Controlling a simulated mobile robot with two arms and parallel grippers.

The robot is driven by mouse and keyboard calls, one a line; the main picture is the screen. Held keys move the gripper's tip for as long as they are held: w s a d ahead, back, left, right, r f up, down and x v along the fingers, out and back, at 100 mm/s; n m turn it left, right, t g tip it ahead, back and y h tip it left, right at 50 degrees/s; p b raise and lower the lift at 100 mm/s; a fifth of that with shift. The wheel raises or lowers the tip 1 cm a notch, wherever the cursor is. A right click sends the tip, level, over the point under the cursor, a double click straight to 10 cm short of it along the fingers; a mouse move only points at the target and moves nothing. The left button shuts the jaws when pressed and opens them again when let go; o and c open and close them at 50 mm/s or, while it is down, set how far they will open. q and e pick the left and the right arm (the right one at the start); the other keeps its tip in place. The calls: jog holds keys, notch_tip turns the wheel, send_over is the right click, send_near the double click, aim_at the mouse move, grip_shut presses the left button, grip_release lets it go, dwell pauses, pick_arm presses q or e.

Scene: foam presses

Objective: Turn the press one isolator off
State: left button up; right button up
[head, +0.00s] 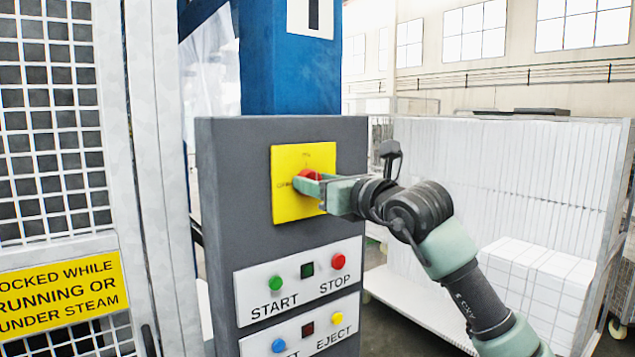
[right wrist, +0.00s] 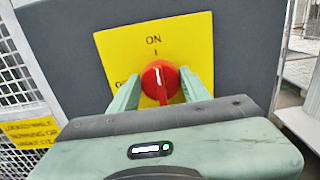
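The isolator is a red rotary knob (head: 309,175) on a yellow plate (head: 288,205) near the top of a grey control panel. In the right wrist view the knob (right wrist: 160,79) sits below the ON and I marks, with its white mark and grip close to upright. Part of the left label is hidden by a finger. My right gripper (head: 312,184) is at the plate, its fingers on either side of the knob. In the right wrist view the fingers (right wrist: 160,88) look spread around the knob; contact is hard to tell. My left gripper is not in view.
Below the plate are START and STOP buttons (head: 307,275) and a second row with EJECT (head: 307,332). A mesh guard (head: 55,130) with a yellow warning sign (head: 62,289) stands at left. White foam blocks (head: 530,200) on a trolley stand at right.

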jog(key=c, duration=0.6)
jog(key=shift+s+a+f+n+b, duration=0.1)
jog(key=shift+n+b, duration=1.8)
jog(key=shift+n, duration=1.1)
jog(key=shift+a+f+n+b, duration=0.1)
jog(key=shift+n+b, duration=1.75)
jog(key=shift+n, duration=1.15)
jog(key=shift+s+a+f+n+b, duration=0.1)
jog(key=shift+n+b, duration=1.8)
jog(key=shift+n, duration=1.1)
jog(key=o, duration=1.3)
jog(key=shift+o, duration=0.2)
